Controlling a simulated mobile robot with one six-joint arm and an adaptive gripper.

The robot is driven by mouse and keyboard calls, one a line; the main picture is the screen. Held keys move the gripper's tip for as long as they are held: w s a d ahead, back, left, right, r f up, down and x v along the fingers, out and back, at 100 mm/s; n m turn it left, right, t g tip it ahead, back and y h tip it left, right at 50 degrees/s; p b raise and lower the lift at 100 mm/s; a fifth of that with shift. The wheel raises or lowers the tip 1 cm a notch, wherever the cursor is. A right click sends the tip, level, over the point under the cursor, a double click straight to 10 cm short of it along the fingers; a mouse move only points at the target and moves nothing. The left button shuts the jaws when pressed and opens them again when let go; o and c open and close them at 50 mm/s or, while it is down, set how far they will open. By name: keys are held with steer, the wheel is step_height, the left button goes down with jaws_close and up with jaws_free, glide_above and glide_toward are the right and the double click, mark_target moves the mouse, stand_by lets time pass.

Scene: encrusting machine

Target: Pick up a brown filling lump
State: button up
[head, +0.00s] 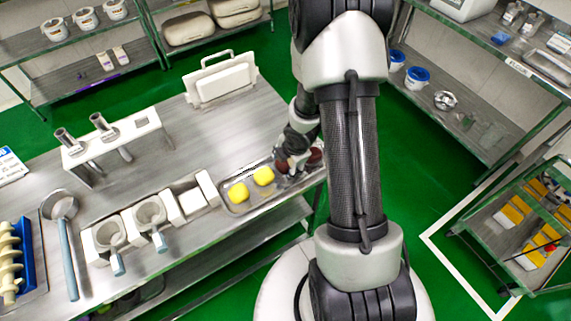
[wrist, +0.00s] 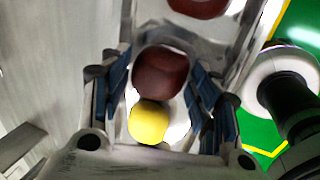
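A metal tray (head: 240,208) at the table's right end holds two yellow lumps (head: 239,193) and brown filling lumps (head: 315,156). My gripper (head: 292,172) is low over the tray's brown end and partly covers it. In the wrist view, my open gripper (wrist: 158,100) has its blue-padded fingers on either side of a brown lump (wrist: 161,72). Narrow gaps seem to show beside the lump; I see no firm contact. A yellow lump (wrist: 149,121) shows just below it, also between the fingers in the picture. Another brown lump (wrist: 198,5) is at the top edge.
Left of the tray on the table are a white block holder (head: 190,198), cups with blue handles (head: 150,215) and a long-handled strainer (head: 62,210). A white board stand (head: 222,82) is at the back. Shelving racks stand around; green floor is clear right of the table.

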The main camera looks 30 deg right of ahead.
steer(key=c, duration=0.7)
steer(key=shift+r, duration=0.1)
